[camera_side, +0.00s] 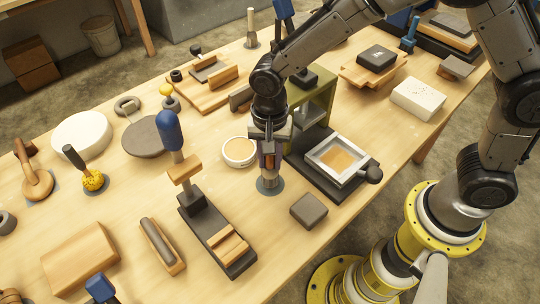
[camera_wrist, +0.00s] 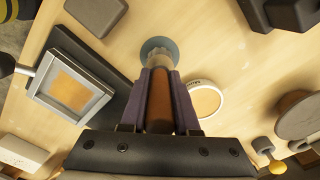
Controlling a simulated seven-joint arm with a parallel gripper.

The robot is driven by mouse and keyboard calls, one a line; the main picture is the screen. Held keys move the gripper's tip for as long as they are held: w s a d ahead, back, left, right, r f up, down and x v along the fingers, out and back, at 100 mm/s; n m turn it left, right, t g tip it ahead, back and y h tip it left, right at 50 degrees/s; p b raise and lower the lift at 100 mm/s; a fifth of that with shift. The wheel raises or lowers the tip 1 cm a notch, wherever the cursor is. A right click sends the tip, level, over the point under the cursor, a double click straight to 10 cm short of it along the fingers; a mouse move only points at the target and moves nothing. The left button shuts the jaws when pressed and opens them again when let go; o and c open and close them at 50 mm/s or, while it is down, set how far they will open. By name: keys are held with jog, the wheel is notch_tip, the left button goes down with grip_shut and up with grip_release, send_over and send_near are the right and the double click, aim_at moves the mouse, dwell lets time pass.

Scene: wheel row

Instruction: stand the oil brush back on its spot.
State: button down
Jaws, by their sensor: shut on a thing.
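My gripper (camera_side: 268,160) points down over the middle of the bench and is shut on the oil brush (camera_side: 270,180). In the wrist view, the fingers (camera_wrist: 160,90) hold the brush's brown handle (camera_wrist: 160,105) between them. The brush looks upright, with its pale lower end pointing down. Its round blue-grey spot (camera_side: 261,188) lies directly under it, and the spot also shows around the brush's end in the wrist view (camera_wrist: 148,44). The lower end overlaps the spot in both views. I cannot tell whether it touches. Most of the handle is hidden by the fingers.
A white-rimmed round dish (camera_side: 239,152) stands just left of the brush. A dark base with a framed tray (camera_side: 340,158) is to the right, and a grey block (camera_side: 308,210) is in front right. A blue-handled press (camera_side: 215,235) stands at the left front.

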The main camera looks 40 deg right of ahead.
jog(key=shift+f, duration=0.65)
jog(key=c, duration=0.6)
grip_release()
jog(key=shift+r, duration=4.05)
